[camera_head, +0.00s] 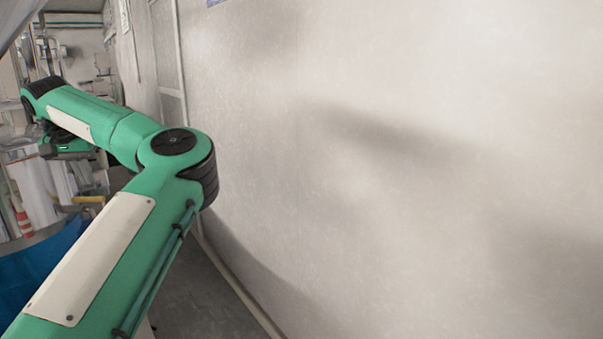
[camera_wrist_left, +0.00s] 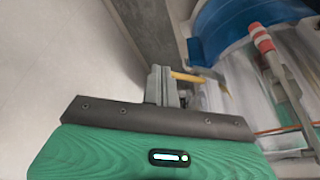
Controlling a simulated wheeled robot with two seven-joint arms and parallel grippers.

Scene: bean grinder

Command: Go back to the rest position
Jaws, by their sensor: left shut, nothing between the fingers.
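My left arm, green with pale panels, comes in from the lower left of the head view, bends at a black-capped elbow and runs back to the upper left. My left gripper (camera_wrist_left: 162,82) shows in the left wrist view as grey fingers beyond a dark plate and the green wrist housing. Its fingers are together with nothing between them. In the head view the fingers are hard to make out against the clutter at the left. My right gripper is in neither view.
A bare pale wall (camera_head: 400,170) fills the head view's middle and right, close to my left elbow. At left are a blue curved object (camera_head: 40,268), which also shows in the wrist view (camera_wrist_left: 235,30), and a red-and-white striped post (camera_wrist_left: 270,50). Grey floor (camera_head: 195,295) shows below.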

